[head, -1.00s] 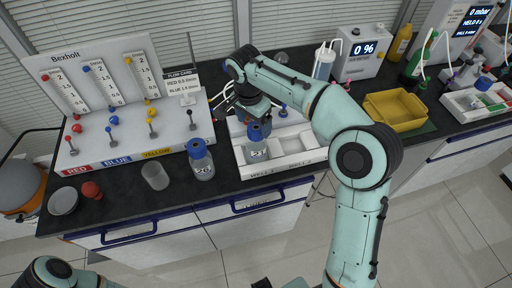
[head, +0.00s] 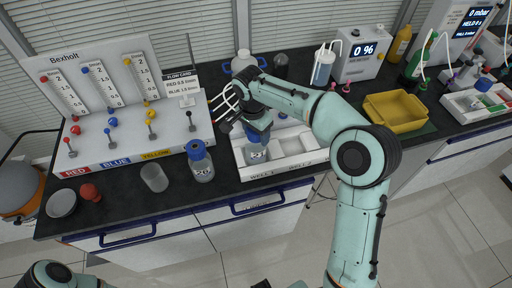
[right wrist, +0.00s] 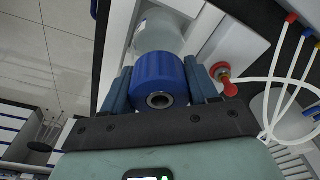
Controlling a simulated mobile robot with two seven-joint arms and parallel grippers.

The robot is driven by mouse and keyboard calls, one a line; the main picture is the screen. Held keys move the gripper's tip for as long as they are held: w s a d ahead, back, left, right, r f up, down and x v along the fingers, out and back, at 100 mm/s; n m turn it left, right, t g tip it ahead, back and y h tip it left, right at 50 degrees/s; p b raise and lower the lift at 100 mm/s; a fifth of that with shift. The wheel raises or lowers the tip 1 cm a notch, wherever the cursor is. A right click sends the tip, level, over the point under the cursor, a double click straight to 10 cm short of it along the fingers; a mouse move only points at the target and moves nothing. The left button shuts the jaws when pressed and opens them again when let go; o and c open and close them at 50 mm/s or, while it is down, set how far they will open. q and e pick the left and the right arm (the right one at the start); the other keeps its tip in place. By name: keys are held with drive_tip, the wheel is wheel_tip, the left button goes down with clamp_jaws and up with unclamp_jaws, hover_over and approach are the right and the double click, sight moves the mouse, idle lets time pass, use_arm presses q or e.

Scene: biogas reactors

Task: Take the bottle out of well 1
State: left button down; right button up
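The bottle (head: 255,154) is clear with a blue cap and stands in the front left compartment of the white tray, marked WELL 1 (head: 262,176). My right gripper (head: 256,131) is over it from above. In the right wrist view the blue cap (right wrist: 160,82) lies between the two fingers of the right gripper (right wrist: 162,84), with little or no gap. Whether they press on it I cannot tell. The clear bottle body (right wrist: 158,35) shows beyond the cap.
A second blue-capped bottle (head: 200,162), marked 26, and an empty beaker (head: 154,177) stand left of the tray. The flow panel (head: 110,100) is behind them. A yellow bin (head: 396,110) stands to the right. A red knob (right wrist: 222,71) is close beside the right finger.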

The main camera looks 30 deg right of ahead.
clamp_jaws()
drive_tip(key=shift+r, duration=0.1)
